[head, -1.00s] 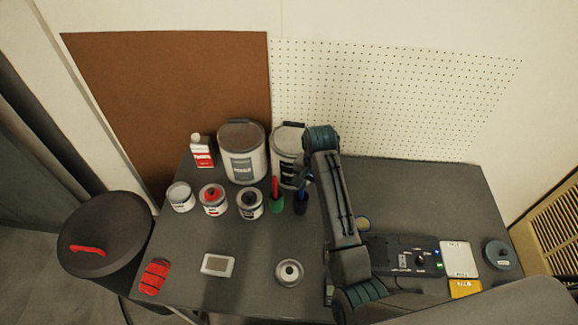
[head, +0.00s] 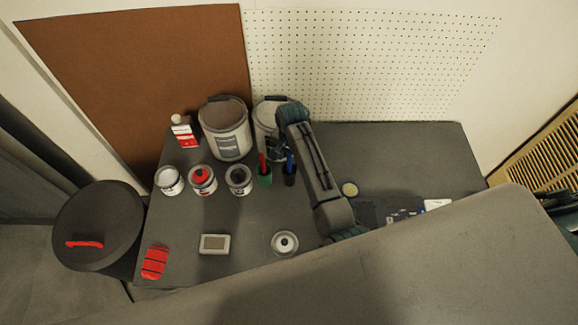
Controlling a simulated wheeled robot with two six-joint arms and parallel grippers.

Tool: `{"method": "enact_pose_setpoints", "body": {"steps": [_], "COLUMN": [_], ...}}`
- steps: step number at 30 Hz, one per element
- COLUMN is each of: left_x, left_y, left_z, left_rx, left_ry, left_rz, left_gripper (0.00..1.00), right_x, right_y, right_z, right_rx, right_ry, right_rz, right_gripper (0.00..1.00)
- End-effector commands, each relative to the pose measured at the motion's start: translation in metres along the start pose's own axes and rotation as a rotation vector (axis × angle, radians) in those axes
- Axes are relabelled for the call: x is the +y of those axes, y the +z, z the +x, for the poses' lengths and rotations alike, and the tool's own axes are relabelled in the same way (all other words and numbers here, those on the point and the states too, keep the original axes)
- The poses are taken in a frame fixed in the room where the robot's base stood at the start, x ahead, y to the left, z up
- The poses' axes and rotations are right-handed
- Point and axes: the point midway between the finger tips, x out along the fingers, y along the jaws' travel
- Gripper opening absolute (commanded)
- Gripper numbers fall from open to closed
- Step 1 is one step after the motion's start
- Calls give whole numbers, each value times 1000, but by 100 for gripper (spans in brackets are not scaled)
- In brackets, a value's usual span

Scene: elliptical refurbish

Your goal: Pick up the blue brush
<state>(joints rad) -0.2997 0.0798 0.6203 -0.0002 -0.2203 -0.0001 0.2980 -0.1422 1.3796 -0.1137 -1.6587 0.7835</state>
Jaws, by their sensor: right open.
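The blue brush (head: 290,164) stands upright in a dark holder (head: 290,179) on the grey table, right of a red brush (head: 263,163) in a green holder (head: 264,179). My right arm reaches in from the lower right. Its gripper (head: 277,150) is open and points down, just above and behind the two brushes, in front of the right large can. The gripper is small and dark here, and I cannot tell whether it touches the blue brush. My left gripper is out of view.
Two large cans (head: 225,130) and a red-white bottle (head: 183,131) stand behind. Small tins (head: 202,180) stand left of the brushes. A white round piece (head: 284,243) and a small device (head: 214,244) lie in front. The table's front right is hidden.

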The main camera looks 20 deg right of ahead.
Motion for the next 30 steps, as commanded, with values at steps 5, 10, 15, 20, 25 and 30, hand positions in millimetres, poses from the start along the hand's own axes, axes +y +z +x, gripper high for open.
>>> {"method": "enact_pose_setpoints", "body": {"steps": [5,10,15,20,25,30], "left_x": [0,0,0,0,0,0], "left_y": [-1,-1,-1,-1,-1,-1], "left_z": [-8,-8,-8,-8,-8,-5], "left_rx": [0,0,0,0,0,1], "left_ry": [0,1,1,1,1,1], "left_rz": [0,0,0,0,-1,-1], "left_gripper": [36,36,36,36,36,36], "right_x": [0,0,0,0,0,-1], "right_y": [0,0,0,0,-1,-1], "right_z": [17,21,21,21,20,17], "right_rx": [0,1,1,1,2,3], "right_ry": [1,0,0,0,-1,-3], "right_rz": [1,1,0,0,0,0], "right_gripper": [42,42,29,0,0,0]}}
